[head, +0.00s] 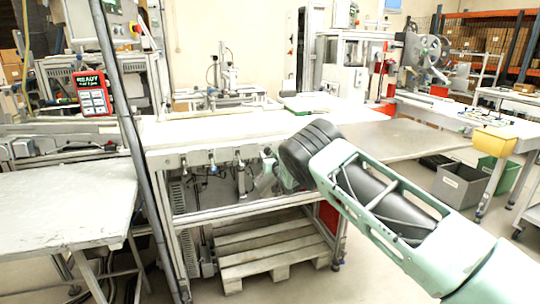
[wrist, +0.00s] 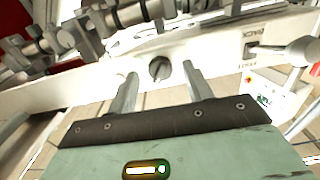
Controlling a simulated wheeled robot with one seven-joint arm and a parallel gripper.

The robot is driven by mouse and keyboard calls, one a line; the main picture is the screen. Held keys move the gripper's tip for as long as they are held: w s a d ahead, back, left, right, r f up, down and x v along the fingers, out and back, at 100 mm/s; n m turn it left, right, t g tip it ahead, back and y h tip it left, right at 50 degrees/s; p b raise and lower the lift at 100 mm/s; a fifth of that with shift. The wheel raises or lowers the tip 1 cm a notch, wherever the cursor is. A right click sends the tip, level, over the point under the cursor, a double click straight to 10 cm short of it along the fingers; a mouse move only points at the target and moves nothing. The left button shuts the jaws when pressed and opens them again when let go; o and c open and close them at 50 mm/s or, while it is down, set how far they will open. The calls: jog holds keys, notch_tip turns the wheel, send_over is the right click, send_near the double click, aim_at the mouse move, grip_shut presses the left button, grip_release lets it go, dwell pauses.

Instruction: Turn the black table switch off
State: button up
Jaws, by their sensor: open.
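The black table switch (wrist: 159,68) is a round dark knob on the white front rail of the table (wrist: 60,92), in the upper middle of the wrist view. My gripper (wrist: 160,71) is open, with one grey fingertip to the left of the knob and one to the right. A gap shows on both sides, and I cannot tell how far the tips are from the rail. In the head view my gripper (head: 266,176) is at the table's front edge, partly hidden by my arm, and the switch in front of it cannot be made out.
The white worktable (head: 215,128) has several small fittings along its front rail. A wooden pallet (head: 265,245) lies beneath it. A dark upright post (head: 130,140) and a grey table (head: 65,205) stand at left. Grey and green bins (head: 460,186) are at right.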

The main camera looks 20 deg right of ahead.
jog(key=shift+w, duration=0.45)
jog(key=c, duration=1)
jog(key=shift+o, duration=0.2)
